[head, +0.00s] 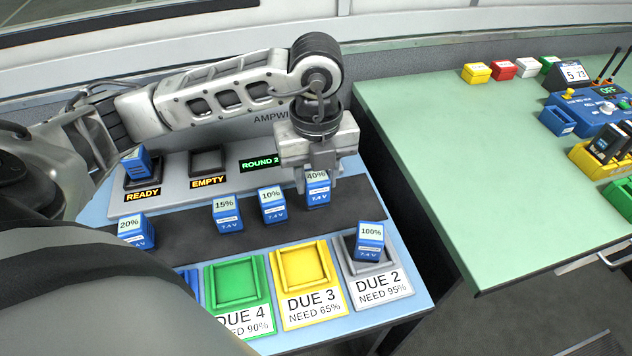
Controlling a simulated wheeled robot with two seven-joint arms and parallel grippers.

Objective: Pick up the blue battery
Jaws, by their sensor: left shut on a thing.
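Several blue batteries with charge labels stand on the left table. My left gripper (309,176) points down and is shut on the blue battery marked 40% (318,192), at the right end of the row on the dark strip. Its top is partly hidden by the gripper, and I cannot tell whether it is lifted. Batteries marked 10% (273,206), 15% (228,214) and 20% (137,231) stand to its left. A battery marked 100% (369,241) sits in the grey DUE 2 tray (396,283). Another blue battery (137,164) sits in the READY slot. My right gripper is not in view.
The yellow DUE 3 tray (301,270) and green DUE 4 tray (237,284) are empty, as is the EMPTY slot (207,161). A green table (450,160) to the right holds coloured boxes and a blue device (595,118). Its near left area is clear.

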